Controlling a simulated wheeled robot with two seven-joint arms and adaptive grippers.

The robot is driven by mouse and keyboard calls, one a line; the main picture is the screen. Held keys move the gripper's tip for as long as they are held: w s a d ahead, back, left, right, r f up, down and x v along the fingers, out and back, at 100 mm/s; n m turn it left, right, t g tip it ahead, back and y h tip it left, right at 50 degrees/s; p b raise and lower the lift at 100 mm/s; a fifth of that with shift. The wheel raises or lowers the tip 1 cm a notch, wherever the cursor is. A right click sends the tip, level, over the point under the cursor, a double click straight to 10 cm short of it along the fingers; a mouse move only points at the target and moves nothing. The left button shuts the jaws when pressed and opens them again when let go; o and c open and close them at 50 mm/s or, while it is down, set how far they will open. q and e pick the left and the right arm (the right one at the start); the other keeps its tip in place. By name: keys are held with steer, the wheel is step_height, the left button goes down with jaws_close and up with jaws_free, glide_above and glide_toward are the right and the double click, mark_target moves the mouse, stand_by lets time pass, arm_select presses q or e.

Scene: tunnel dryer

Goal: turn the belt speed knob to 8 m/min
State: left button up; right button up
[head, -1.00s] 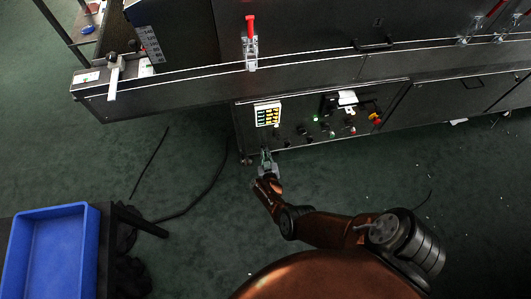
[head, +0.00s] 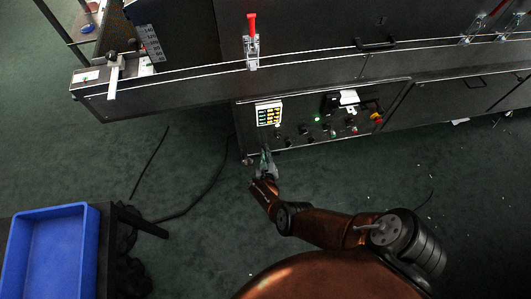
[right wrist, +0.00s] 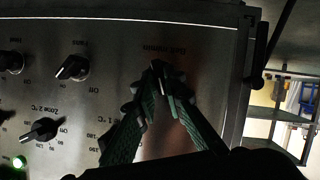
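The control panel (head: 310,118) is on the front of the dryer, and in the right wrist view its steel face (right wrist: 215,65) shows upside down. The belt speed knob (right wrist: 157,70) is under the belt m/min label and is mostly hidden by my fingers. Its pointer and scale cannot be read. My right gripper (right wrist: 158,84) has its fingertips close together on either side of this knob and looks shut on it. In the head view my right gripper (head: 267,156) is at the panel's lower left. My left gripper is not in view.
Other knobs are close by: the zone 2 knob (right wrist: 45,129) and another knob (right wrist: 73,68). A green lamp (right wrist: 19,162) is lit. A red emergency button (head: 377,119) is at the panel's right. A blue bin (head: 88,250) stands at lower left. The floor before the panel is mostly clear.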

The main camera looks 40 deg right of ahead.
steer(key=o, duration=0.4)
steer(key=shift+w+d+r, duration=0.1)
steer(key=shift+w+r, duration=0.1)
steer(key=shift+w, duration=0.1)
steer(key=shift+s+r, duration=0.25)
steer(key=shift+r, duration=0.95)
steer(key=shift+w+r, duration=0.1)
steer(key=shift+r, duration=3.6)
